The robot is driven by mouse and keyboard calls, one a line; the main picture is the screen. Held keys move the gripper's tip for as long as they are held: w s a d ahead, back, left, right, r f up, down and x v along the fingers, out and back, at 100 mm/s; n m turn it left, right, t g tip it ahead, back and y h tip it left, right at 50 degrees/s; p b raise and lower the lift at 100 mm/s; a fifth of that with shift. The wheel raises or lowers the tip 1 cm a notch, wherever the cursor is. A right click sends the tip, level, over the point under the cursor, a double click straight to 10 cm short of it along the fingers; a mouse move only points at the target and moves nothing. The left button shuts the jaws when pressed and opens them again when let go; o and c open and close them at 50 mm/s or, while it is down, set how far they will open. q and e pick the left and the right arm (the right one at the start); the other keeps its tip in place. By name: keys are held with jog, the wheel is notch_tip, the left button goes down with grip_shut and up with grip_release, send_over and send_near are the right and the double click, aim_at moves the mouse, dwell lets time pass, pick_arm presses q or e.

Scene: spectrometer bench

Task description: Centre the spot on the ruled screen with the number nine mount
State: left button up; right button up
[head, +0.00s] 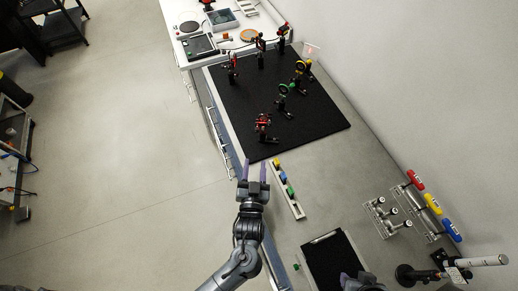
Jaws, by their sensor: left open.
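Several optical mounts stand on the black breadboard (225,97). A red-topped mount (263,126) is nearest me, a green-ringed mount (284,90) and a yellow-ringed mount (302,68) stand to its upper right, and a red mount (232,68) stands at the left. I cannot read any numbers, so I cannot tell which is number nine. A small pale screen (311,50) at the far right edge shows a faint reddish spot; its ruling is too small to read. My left gripper (255,166) is open and empty, short of the breadboard's near edge.
A pale strip with coloured pieces (288,190) lies right of my left gripper. A black tray (335,262) is at the bottom. Red, yellow and blue-handled tools (433,204) lie at the right by the wall. Clear bench lies right of the strip.

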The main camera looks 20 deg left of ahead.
aim_at(257, 132)
jog(key=shift+w+a+f+b, duration=0.2)
jog(key=shift+a+f+b, duration=0.1)
jog(key=shift+a+f, duration=0.45)
jog(key=shift+a+r, duration=0.15)
jog(key=shift+a, duration=0.1)
jog(key=shift+d+r, duration=0.1)
jog(key=shift+d, duration=0.05)
pick_arm(q)
jog(key=x, duration=0.8)
jog(key=r+p+x, duration=0.1)
jog(key=x, duration=0.3)
jog(key=shift+w+a, duration=0.15)
jog(key=shift+w, duration=0.05)
pick_arm(e)
jog(key=shift+d+r, duration=0.35)
pick_arm(q)
jog(key=shift+c, duration=0.2)
pick_arm(e)
jog(key=shift+a, duration=0.1)
pick_arm(q)
grip_shut()
